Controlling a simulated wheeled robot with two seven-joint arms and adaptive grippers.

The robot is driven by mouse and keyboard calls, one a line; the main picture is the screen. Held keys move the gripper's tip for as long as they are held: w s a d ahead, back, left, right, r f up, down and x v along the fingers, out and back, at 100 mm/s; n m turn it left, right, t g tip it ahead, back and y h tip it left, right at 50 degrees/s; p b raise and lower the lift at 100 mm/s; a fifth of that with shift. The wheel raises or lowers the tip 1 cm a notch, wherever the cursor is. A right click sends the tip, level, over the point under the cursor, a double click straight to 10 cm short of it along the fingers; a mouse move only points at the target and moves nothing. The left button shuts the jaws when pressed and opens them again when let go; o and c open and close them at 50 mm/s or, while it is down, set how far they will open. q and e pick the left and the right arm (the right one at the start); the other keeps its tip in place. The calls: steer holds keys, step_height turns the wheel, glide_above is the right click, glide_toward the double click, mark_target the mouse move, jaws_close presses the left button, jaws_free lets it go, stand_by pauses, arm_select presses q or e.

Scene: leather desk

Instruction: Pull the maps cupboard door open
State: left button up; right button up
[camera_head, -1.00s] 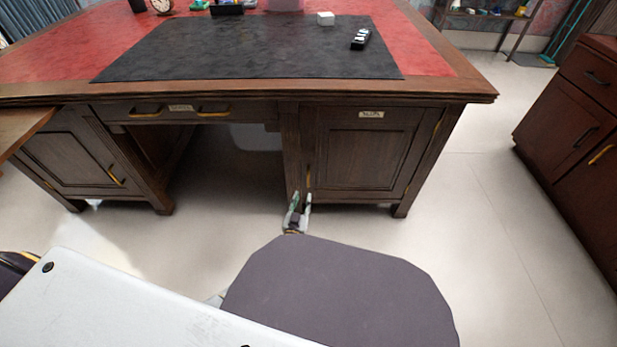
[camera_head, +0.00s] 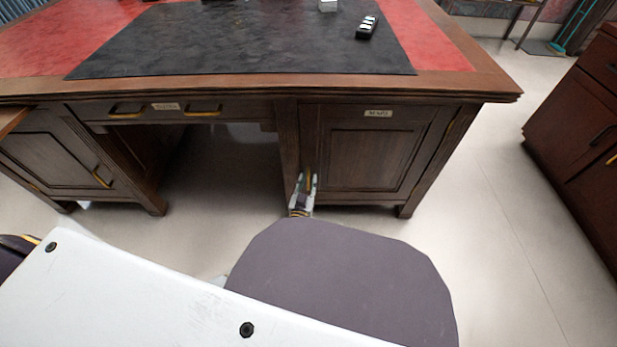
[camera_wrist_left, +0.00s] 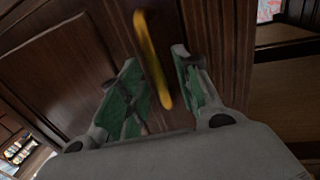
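The maps cupboard door (camera_head: 365,160) is the dark wood panelled door at the desk's right side, with a small label reading MAPS (camera_head: 378,114) above it. It looks shut. Its brass handle (camera_head: 309,179) is upright near the door's left edge. My left gripper (camera_head: 306,188) is at the handle, low on the door. In the left wrist view the brass handle (camera_wrist_left: 152,60) stands between the two green-padded fingers of my left gripper (camera_wrist_left: 157,90). The fingers are apart, with gaps to the handle on both sides. My right gripper is not in view.
The desk top (camera_head: 470,84) overhangs the door. An open kneehole (camera_head: 220,170) lies left of it, and another cupboard door (camera_head: 60,160) is at far left. A reddish-brown cabinet (camera_head: 580,140) stands at the right. The floor (camera_head: 460,240) between is clear.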

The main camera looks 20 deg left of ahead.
arm_select(q)
steer(key=shift+w, duration=0.45)
steer(key=shift+c, duration=0.2)
jaws_close()
